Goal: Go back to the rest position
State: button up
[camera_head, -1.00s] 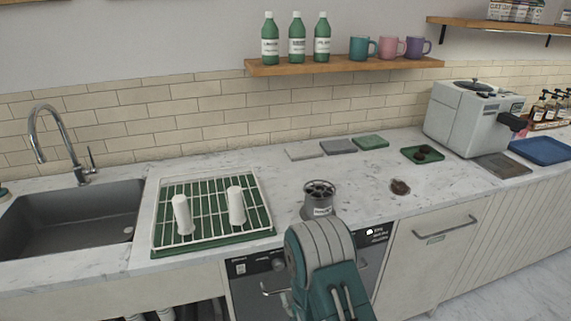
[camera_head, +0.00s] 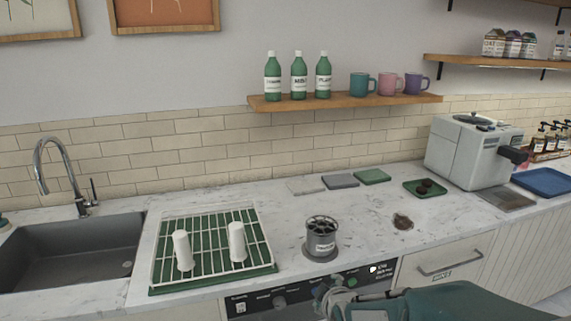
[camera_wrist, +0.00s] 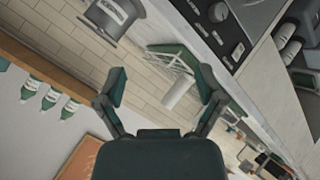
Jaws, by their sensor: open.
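My gripper (camera_wrist: 160,90) is open in the wrist view, with nothing between its two dark green fingers. The wrist view is tilted, with the wall and counter turned on their side. In the head view my green arm lies low at the bottom right, in front of the counter (camera_head: 375,222) and below its front edge. The gripper's fingertips cannot be made out there.
A grey labelled canister (camera_head: 321,238) stands near the counter's front edge. A coffee machine (camera_head: 468,155) stands at the right. A shelf (camera_head: 345,103) holds bottles and mugs.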

jog(key=s+d+r+m+g, duration=0.1)
jog(key=s+d+r+m, duration=0.1)
jog(key=s, duration=0.5)
jog(key=s+d+r+m+g+h, duration=0.1)
jog(key=s+d+r+m+g, duration=0.1)
jog(key=s+r+m, duration=0.2)
jog(key=s+d+r+m+g, duration=0.2)
jog(key=s+r+m, duration=0.2)
jog(key=s, duration=0.7)
jog(key=shift+s+m+h, duration=0.3)
jog(key=shift+s+m, duration=0.05)
jog(key=shift+m, duration=0.55)
jog(key=shift+d+r, duration=0.1)
